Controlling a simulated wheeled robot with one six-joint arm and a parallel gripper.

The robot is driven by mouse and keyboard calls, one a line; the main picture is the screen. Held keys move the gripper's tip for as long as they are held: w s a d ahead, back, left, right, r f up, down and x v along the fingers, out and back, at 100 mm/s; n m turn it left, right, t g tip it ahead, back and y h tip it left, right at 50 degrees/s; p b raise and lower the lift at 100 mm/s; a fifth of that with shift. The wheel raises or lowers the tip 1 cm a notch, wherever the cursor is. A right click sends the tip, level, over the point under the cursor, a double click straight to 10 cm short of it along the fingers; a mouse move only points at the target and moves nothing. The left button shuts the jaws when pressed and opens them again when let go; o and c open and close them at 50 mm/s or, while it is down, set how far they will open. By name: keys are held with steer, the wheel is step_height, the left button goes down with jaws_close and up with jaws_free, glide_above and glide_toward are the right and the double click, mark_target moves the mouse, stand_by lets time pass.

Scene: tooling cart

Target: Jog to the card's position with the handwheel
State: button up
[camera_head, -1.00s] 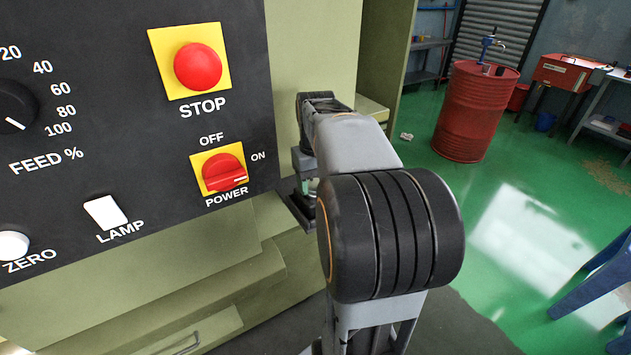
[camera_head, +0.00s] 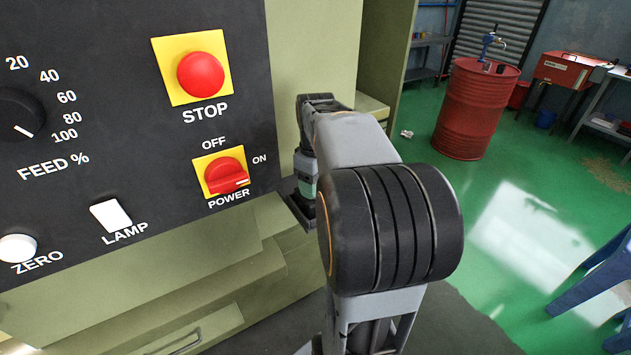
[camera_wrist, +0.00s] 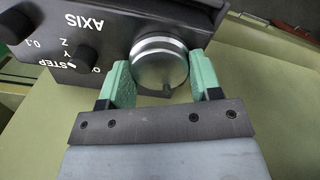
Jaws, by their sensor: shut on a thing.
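The handwheel (camera_wrist: 160,62) is a round silver knob on a black box (camera_wrist: 110,30) marked AXIS and STEP, in the wrist view. My gripper (camera_wrist: 163,80) has its green fingers on either side of the handwheel and is shut on it. The handwheel's lower edge lies between the fingers, with a small dark part below it. In the head view my arm hides most of the gripper and all of the handwheel. I cannot make out a card or a position readout in either view.
A black control panel (camera_head: 110,150) with a red STOP button (camera_head: 200,74), a red POWER switch (camera_head: 226,176) and a white LAMP switch (camera_head: 110,214) stands left of my arm. A red drum (camera_head: 474,110) stands on the green floor at the back right.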

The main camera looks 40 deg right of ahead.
stand_by(0.4)
steer(key=o, duration=0.9)
step_height(320, 180, up, 14)
steer(key=shift+f+p, duration=0.1)
steer(key=shift+p, duration=0.35)
steer(key=shift+a, duration=0.1)
